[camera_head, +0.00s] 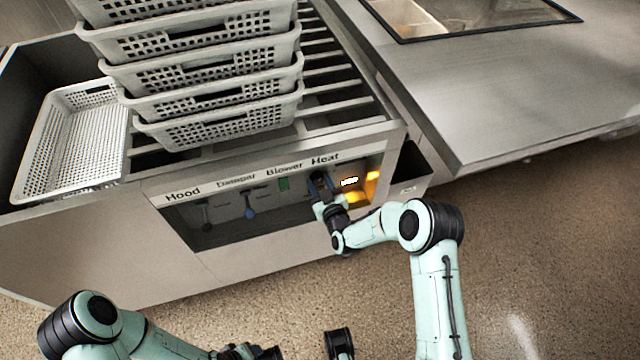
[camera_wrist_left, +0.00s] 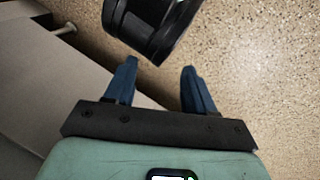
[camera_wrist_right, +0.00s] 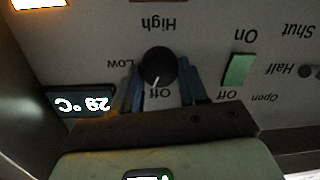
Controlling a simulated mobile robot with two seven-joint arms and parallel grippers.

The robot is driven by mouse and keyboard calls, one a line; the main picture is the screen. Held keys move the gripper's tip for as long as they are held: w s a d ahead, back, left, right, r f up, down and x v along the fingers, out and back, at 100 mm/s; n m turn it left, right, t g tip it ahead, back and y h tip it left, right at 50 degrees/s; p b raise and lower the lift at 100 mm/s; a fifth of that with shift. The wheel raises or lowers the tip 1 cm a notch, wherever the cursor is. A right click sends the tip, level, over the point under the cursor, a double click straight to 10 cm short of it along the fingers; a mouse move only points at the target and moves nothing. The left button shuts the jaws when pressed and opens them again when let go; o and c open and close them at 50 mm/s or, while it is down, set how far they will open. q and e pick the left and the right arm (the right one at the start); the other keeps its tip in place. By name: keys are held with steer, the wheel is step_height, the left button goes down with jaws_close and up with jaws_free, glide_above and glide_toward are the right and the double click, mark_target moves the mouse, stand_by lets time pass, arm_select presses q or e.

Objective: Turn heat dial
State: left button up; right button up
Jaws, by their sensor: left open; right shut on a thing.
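The heat dial (camera_wrist_right: 158,65) is a round black knob with a white pointer mark, seen upside down in the right wrist view. Its mark points toward the "Off" label; "Low" and "High" are printed around it. My right gripper (camera_wrist_right: 160,82) is shut on the dial, with one blue finger on each side. In the head view my right gripper (camera_head: 322,190) is at the panel under the word "Heat" and hides the dial. My left gripper (camera_wrist_left: 160,82) is open and empty over the speckled floor, away from the panel.
A lit temperature display (camera_wrist_right: 82,103) and a green blower switch (camera_wrist_right: 238,70) flank the dial. The damper's blue handle (camera_head: 249,213) is further left. Stacked white baskets (camera_head: 220,118) stand on the rack above; a steel counter (camera_head: 480,95) is at right.

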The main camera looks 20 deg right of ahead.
arm_select(q)
steer(key=shift+w+a+f+b, duration=0.3)
steer(key=shift+w+f, duration=0.1)
steer(key=shift+w, duration=0.15)
arm_select(e)
steer(key=n, duration=0.4)
steer(key=shift+a+h, duration=0.1)
steer(key=shift+h, duration=0.2)
steer(key=shift+f+n, duration=0.1)
steer(key=shift+n, duration=0.2)
steer(key=o, duration=1.1)
steer(key=shift+c, duration=0.2)
steer(key=shift+s, duration=0.15)
arm_select(q)
steer(key=shift+g, duration=0.3)
steer(key=s, duration=0.1)
steer(key=s+d+r+p, duration=0.1)
steer(key=s+r+p, duration=0.1)
steer(key=shift+s+d+r, duration=0.1)
steer(key=shift+d+r, duration=0.1)
steer(key=shift+d, duration=0.1)
arm_select(e)
steer(key=s+r, duration=0.1)
steer(key=s, duration=1.2)
steer(key=shift+d+r, duration=0.25)
steer(key=shift+f, duration=0.1)
